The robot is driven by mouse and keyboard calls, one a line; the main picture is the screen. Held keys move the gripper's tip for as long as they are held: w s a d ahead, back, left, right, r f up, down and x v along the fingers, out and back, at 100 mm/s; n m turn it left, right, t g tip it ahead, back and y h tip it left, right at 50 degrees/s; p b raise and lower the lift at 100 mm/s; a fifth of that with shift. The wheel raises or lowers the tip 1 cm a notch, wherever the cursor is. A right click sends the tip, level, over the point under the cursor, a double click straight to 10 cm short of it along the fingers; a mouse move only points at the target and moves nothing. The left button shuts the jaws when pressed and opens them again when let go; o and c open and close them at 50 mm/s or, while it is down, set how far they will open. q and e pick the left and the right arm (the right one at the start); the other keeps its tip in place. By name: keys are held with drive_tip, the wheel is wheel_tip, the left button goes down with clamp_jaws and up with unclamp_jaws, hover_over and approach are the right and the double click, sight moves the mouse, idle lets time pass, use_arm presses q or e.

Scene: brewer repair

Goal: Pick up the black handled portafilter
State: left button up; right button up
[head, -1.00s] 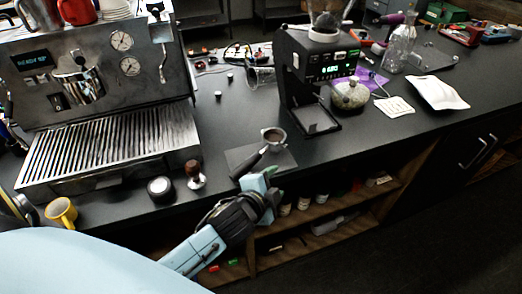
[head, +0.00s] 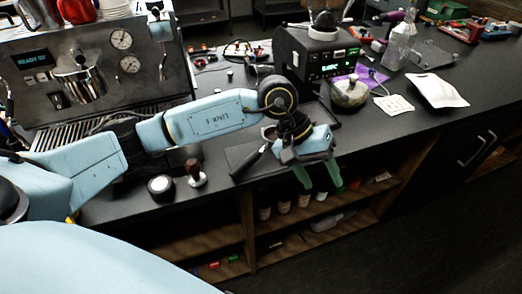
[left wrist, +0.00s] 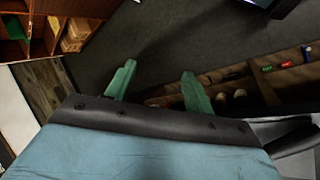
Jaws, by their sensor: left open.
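The black handled portafilter lies on a dark square mat (head: 238,153) near the counter's front edge. Its black handle (head: 249,161) points toward the front left in the head view. Its round basket end is partly hidden by my left arm. My left gripper (head: 322,183) is open and empty, to the right of the portafilter and apart from it. Its green fingers point down over the counter's front edge. In the left wrist view the two fingers (left wrist: 158,88) stand well apart with nothing between them; I cannot make out the portafilter there. My right gripper is not in view.
The espresso machine (head: 85,60) is behind my left arm. The grinder (head: 312,65) stands behind the gripper. Open shelves (head: 215,242) with bottles lie below the counter.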

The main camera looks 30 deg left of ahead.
use_arm(q)
drive_tip(key=w+a+m+y, duration=0.3)
drive_tip(key=a+y, duration=0.3)
drive_tip(key=a, duration=0.5)
drive_tip(key=y, duration=0.3)
approach(252, 156)
drive_tip(key=shift+m+t, duration=0.3)
drive_tip(key=shift+m, duration=0.2)
drive_tip(key=f, duration=0.2)
drive_tip(key=s+f, duration=0.1)
drive_tip(key=f, duration=0.1)
drive_tip(key=shift+s+a+p, duration=0.15)
drive_tip(key=shift+a+p, duration=0.15)
drive_tip(key=shift+p, duration=0.05)
drive_tip(key=shift+w+a+f+p, duration=0.15)
drive_tip(key=shift+a+f, duration=0.05)
drive_tip(key=shift+f, duration=0.8)
drive_tip(key=shift+w+a+f+p, duration=0.15)
drive_tip(key=shift+a+f+p, duration=0.05)
drive_tip(key=shift+f, duration=0.8)
drive_tip(key=shift+w+a+f+p, duration=0.15)
drive_tip(key=shift+f, duration=0.8)
clamp_jaws()
